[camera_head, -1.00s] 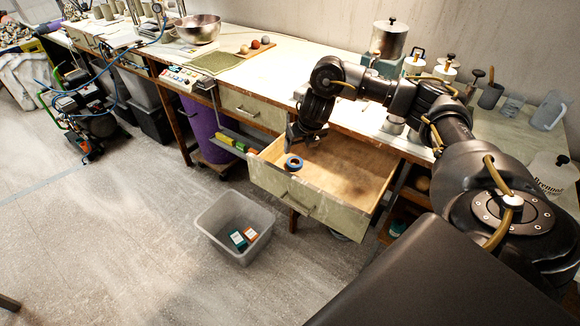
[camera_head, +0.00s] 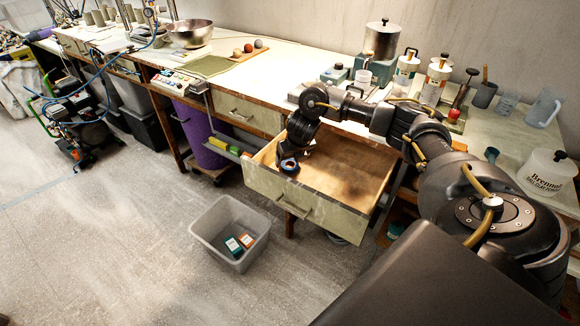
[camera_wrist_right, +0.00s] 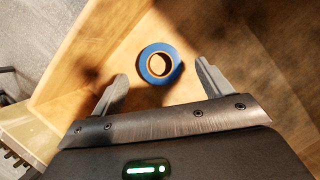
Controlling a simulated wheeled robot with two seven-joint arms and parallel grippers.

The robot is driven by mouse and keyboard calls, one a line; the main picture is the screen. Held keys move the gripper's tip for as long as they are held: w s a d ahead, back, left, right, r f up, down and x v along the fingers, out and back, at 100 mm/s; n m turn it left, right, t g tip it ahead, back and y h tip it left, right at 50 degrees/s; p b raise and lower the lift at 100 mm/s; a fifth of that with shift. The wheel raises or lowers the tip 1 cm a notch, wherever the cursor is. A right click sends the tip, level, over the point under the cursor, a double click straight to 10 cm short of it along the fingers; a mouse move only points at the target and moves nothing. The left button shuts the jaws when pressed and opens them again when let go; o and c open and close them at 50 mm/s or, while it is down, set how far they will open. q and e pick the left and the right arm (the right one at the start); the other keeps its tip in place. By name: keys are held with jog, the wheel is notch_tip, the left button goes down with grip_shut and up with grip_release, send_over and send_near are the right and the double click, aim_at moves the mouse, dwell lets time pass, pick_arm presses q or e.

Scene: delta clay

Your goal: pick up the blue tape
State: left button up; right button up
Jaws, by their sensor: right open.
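The blue tape (camera_head: 289,166) is a small blue roll with a tan core, lying in the open drawer (camera_head: 345,174) near its left front corner. In the right wrist view the tape (camera_wrist_right: 143,65) lies flat on the wooden drawer bottom, just beyond and between my fingertips. My right gripper (camera_wrist_right: 161,85) is open, with one finger to each side of the tape's line and nothing held. In the head view my right gripper (camera_head: 291,157) points down into the drawer, close above the tape and partly covering it. My left gripper is not in view.
The drawer's side wall (camera_wrist_right: 88,50) and front are close to the left of my right gripper. A grey bin (camera_head: 222,252) with small boxes stands on the floor below. The worktop (camera_head: 290,70) holds bottles, a steel bowl and jugs. The right part of the drawer is empty.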

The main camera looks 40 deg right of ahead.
aim_at(291, 162)
jog(key=shift+x, duration=1.6)
jog(key=shift+r, duration=0.1)
jog(key=shift+c, duration=0.2)
jog(key=c, duration=1)
jog(key=shift+r, duration=0.1)
notch_tip(291, 162, up, 10)
jog(key=shift+f, duration=0.1)
